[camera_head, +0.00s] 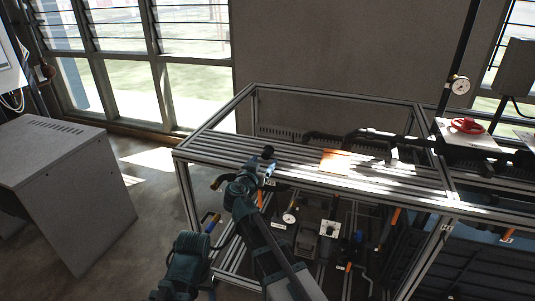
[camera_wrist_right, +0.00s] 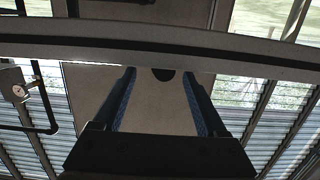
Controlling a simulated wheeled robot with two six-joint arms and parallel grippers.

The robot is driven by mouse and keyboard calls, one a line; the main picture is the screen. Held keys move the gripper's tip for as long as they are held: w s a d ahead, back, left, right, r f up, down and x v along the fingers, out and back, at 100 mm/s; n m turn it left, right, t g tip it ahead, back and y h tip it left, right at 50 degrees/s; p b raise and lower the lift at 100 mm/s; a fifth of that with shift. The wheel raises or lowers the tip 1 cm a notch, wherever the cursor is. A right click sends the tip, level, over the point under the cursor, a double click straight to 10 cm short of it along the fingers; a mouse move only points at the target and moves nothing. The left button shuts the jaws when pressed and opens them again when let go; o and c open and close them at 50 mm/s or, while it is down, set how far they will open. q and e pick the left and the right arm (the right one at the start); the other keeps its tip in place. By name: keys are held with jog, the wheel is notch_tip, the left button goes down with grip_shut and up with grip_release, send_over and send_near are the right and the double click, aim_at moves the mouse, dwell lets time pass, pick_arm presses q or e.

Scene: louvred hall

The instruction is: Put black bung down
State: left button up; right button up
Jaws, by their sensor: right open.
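The black bung (camera_head: 267,152) is a small dark round piece at the left part of the slatted metal bench top (camera_head: 220,147). In the right wrist view the bung (camera_wrist_right: 163,74) shows as a dark half-round between the finger lines, partly cut off by a grey rail. My right gripper (camera_head: 268,170) is at the bench's near edge, just below the bung in the picture. In the right wrist view its blue-padded fingers (camera_wrist_right: 163,88) are wide apart, with nothing visibly clamped. Whether the bung touches the bench is too small to tell.
An orange-lit plate (camera_head: 335,161) and dark pipework (camera_head: 370,136) lie right of the bung. A red handwheel (camera_head: 467,125) and a gauge (camera_head: 461,85) stand at far right. A grey cabinet (camera_head: 65,185) stands left, with open floor between.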

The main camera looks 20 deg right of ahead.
aim_at(265, 156)
jog(key=x, duration=0.5)
jog(key=shift+w+a+r, duration=0.15)
jog(key=shift+a+r, duration=0.1)
jog(key=shift+a, duration=0.05)
jog(key=shift+c, duration=0.2)
grip_shut()
